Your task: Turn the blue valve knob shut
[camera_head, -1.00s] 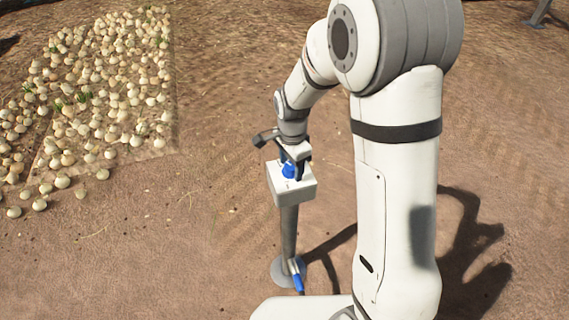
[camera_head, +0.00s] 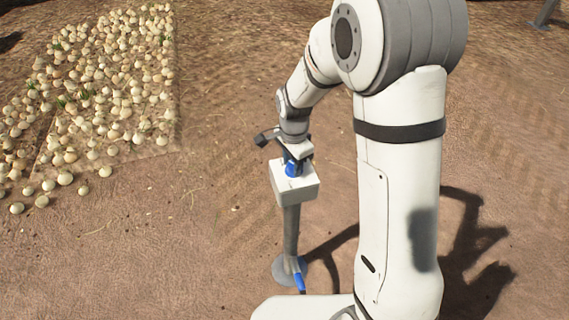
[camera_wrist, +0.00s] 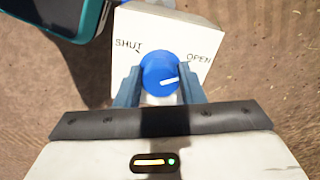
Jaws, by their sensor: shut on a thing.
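The blue valve knob (camera_wrist: 160,74) sits on top of a white box (camera_wrist: 200,38) marked SHUT on the left and OPEN on the right. A white line on the knob points right and slightly up, on the OPEN side. My gripper (camera_wrist: 159,78) is shut on the knob, with one finger on its left and one on its right. In the head view, the white box (camera_head: 296,193) stands on a grey post, with my gripper (camera_head: 294,164) coming down on the knob from above. Part of the knob (camera_head: 291,170) shows there.
The post (camera_head: 290,232) stands on a round base on bare soil, with a blue-ended pipe (camera_head: 299,283) at its foot. Many pale onions (camera_head: 110,90) lie at the upper left. A teal-edged dark object (camera_wrist: 62,18) fills the wrist view's upper left.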

